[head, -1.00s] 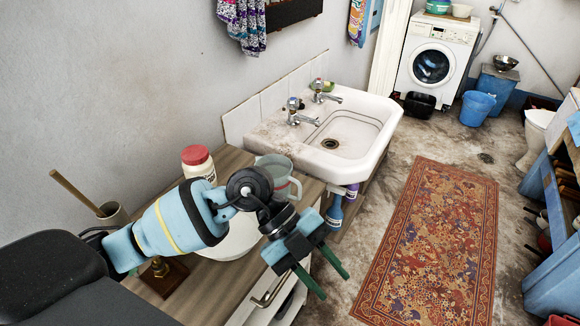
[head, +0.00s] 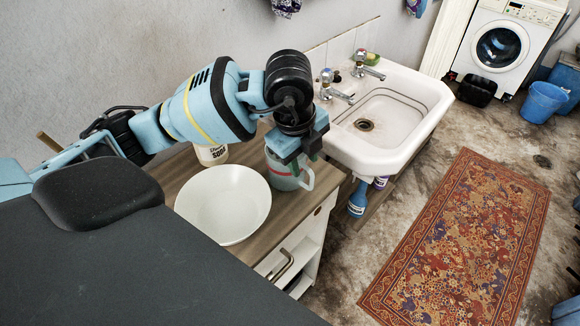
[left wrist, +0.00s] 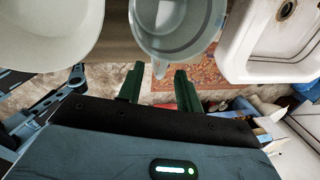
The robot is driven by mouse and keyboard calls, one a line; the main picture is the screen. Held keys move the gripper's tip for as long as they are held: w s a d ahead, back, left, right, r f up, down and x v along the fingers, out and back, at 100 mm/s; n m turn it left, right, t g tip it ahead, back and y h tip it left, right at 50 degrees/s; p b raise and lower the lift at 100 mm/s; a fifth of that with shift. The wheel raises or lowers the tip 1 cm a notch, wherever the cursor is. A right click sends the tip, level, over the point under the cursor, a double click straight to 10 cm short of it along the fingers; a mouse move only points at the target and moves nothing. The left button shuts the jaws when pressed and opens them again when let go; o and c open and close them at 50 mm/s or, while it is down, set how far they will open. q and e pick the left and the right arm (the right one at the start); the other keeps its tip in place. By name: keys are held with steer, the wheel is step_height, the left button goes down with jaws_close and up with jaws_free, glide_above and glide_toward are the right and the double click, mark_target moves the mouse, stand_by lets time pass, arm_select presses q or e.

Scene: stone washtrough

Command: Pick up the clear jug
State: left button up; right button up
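The clear jug (head: 281,182) stands upright on the wooden counter (head: 290,210), close to the sink. Its handle points to the right in the head view. My left gripper (head: 304,166) is above the jug's handle side and hides part of its rim. In the left wrist view the jug (left wrist: 172,28) is at the top, seen into its mouth. The green fingers of my left gripper (left wrist: 157,82) are apart and empty, with the handle's end lying between their tips in the picture. I cannot tell whether they touch it. My right gripper is not in view.
A white bowl (head: 223,204) stands on the counter left of the jug. A soda jar (head: 211,154) is behind the bowl, partly hidden by my arm. The white sink (head: 398,118) with taps (head: 335,88) is right of the jug. The rug (head: 460,245) is clear.

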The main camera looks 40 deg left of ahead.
mark_target(305, 166)
arm_select(q)
steer(key=shift+w+d+f, duration=0.1)
steer(key=shift+w+f, duration=0.15)
steer(key=shift+f, duration=0.65)
steer(key=shift+w+a+f, duration=0.1)
steer(key=shift+w+f, duration=0.1)
steer(key=shift+f, duration=0.7)
steer(key=shift+w+d+f, duration=0.1)
steer(key=shift+w+f, duration=0.15)
steer(key=shift+f, duration=0.65)
jaws_close()
